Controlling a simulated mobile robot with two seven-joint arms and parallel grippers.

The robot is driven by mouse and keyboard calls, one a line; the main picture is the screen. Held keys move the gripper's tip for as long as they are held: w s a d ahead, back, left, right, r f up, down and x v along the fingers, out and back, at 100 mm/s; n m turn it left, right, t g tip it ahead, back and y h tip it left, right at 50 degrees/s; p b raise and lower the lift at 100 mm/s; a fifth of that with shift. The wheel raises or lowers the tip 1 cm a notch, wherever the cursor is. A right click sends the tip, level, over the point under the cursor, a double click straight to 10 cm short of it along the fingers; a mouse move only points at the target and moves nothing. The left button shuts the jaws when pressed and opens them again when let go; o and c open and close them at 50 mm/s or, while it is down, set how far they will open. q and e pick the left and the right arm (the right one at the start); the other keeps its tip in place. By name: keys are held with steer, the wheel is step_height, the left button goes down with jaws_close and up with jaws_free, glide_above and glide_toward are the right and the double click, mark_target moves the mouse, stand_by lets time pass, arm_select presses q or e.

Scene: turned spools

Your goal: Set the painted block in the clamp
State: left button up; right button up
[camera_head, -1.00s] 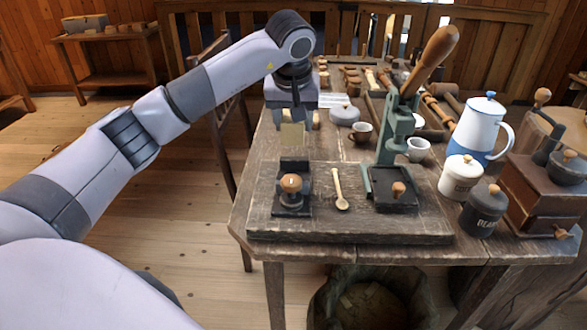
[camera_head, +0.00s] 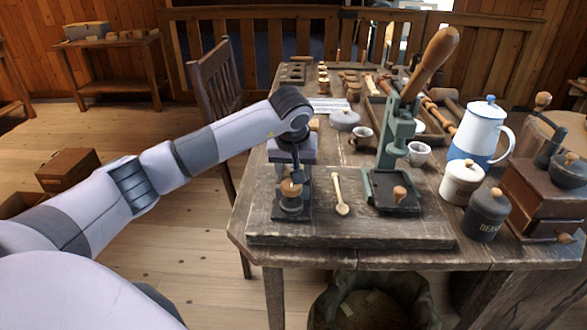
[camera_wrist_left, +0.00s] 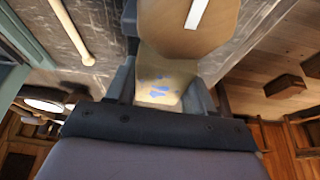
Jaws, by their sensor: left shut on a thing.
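My left gripper (camera_head: 291,180) is low over the left part of the worn board. It is shut on the painted block (camera_wrist_left: 160,86), a pale piece with blue marks held between the fingers in the left wrist view. The block is hard to make out in the head view. A dark fixture with a round wooden knob (camera_head: 291,203), which looks like the clamp, stands on the board directly under the gripper. The knob shows large just beyond the block in the wrist view (camera_wrist_left: 190,30), with a white stripe. I cannot tell whether block and fixture touch. My right gripper is not in view.
A wooden spoon (camera_head: 341,196) lies right of the fixture. Cups, a white-and-blue pot (camera_head: 478,130), canisters and a grinder (camera_head: 540,195) crowd the right side.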

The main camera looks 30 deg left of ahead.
arm_select(q)
steer(key=shift+f, duration=0.1)
steer(key=o, duration=1.2)
steer(key=shift+r, duration=0.25)
steer(key=p+v, duration=0.1)
steer(key=v, duration=1)
steer(key=shift+r, duration=0.35)
steer(key=shift+s+d, duration=0.1)
steer(key=shift+d, duration=0.05)
